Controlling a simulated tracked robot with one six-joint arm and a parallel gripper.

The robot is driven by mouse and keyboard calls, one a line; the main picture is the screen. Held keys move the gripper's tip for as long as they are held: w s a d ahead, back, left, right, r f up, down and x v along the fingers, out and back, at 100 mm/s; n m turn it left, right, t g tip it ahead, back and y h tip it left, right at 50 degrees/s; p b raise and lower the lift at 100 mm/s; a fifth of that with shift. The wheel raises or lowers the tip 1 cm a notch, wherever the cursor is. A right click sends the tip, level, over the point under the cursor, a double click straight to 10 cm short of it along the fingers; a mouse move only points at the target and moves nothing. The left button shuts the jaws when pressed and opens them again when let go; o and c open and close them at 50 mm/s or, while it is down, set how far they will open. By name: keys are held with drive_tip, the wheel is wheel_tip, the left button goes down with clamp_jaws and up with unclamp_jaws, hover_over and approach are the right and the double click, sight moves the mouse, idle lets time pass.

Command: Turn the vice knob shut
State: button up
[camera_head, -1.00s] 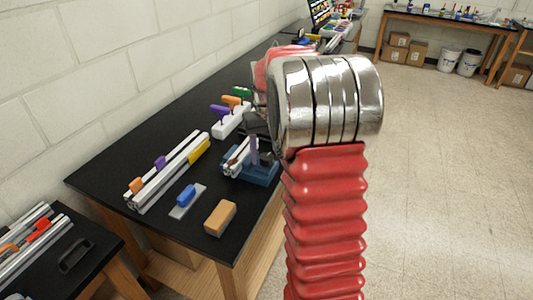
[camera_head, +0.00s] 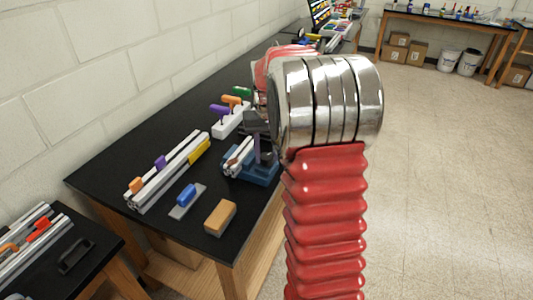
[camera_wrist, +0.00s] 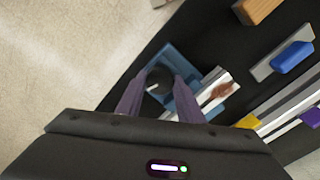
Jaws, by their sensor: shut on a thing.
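The blue vice (camera_head: 262,177) sits near the right edge of the black bench, and it also shows in the wrist view (camera_wrist: 181,54). A silver extrusion (camera_head: 236,160) with a brown patch lies at the vice; it also shows in the wrist view (camera_wrist: 213,90). The dark round vice knob (camera_wrist: 158,84) lies between the two purple fingers of my gripper (camera_wrist: 160,80), which is shut on it. In the head view my gripper (camera_head: 262,147) reaches down at the vice, and the knob is hidden there.
On the black bench (camera_head: 150,208) are an orange-brown block (camera_head: 220,217), a blue-handled tool (camera_head: 187,198), a long extrusion assembly (camera_head: 166,172) and a white holder (camera_head: 231,122) with coloured handles. A white brick wall (camera_head: 90,80) runs along the left. The floor to the right is open.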

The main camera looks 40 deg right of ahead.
sight(266, 156)
drive_tip(key=shift+m, duration=0.4)
drive_tip(key=o, duration=1.1)
drive_tip(key=shift+c, duration=0.2)
drive_tip(key=shift+r, duration=0.1)
wheel_tip(266, 156, up, 14)
drive_tip(key=shift+f, duration=0.2)
